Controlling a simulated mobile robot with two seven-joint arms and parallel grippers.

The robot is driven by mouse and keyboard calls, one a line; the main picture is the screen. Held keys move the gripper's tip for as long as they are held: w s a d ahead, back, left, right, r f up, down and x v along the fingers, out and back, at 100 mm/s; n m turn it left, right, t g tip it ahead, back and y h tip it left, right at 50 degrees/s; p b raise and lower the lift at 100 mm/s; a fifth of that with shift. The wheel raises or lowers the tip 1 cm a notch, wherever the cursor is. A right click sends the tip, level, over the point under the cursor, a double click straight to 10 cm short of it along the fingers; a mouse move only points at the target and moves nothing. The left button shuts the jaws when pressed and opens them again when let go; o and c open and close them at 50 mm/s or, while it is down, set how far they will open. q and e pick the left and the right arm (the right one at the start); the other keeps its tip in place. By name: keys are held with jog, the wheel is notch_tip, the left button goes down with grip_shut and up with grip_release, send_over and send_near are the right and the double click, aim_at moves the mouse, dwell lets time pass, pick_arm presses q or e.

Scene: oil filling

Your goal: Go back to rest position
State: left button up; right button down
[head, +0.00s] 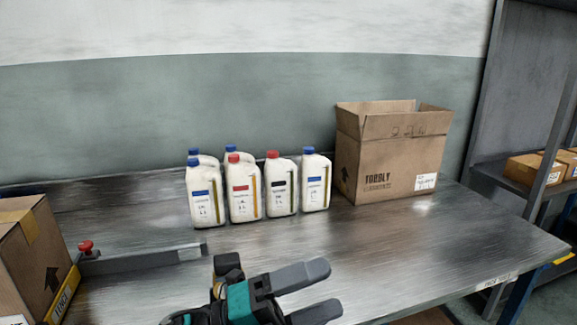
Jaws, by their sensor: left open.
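My left gripper (322,290) shows at the bottom middle of the head view, above the front part of the metal table (420,255). Its two grey fingers point right and are apart, with nothing between them. Several white oil bottles stand upright in a group toward the back of the table, beyond the gripper and apart from it. One has a blue cap and stands at the front left (206,195); a red-capped one (243,190) is beside it. Another red-capped bottle (282,187) and a blue-capped bottle (315,185) stand to the right. My right gripper is out of view.
An open cardboard box (390,160) stands at the back right of the table. A closed carton (35,260) is at the left edge, near a low grey bar with a red knob (86,246). Shelves with boxes (535,170) stand at right. The table's right front is clear.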

pick_arm(q)
jog(key=a+f+n+t+y, duration=0.5)
jog(key=a+f+n+y, duration=0.3)
jog(key=n, duration=0.6)
jog(key=a+f+n+t+y, duration=0.6)
jog(key=a+f+n+y, duration=0.2)
jog(key=f+n, duration=0.5)
jog(key=shift+s+a+f+n, duration=0.25)
jog(key=shift+n, duration=0.45)
jog(key=s+a+f+n+g+y, duration=0.1)
jog(key=s+f, duration=0.2)
jog(key=s+a+f+n+g+y, duration=0.1)
jog(key=s+a+f+n, duration=0.1)
jog(key=f, duration=0.1)
jog(key=s+a+f+n+g+y, duration=0.1)
jog(key=s+f+g, duration=0.1)
jog(key=s+f, duration=0.1)
jog(key=shift+s+a, duration=0.35)
jog(key=shift+a, duration=0.05)
jog(key=shift+c, duration=0.2)
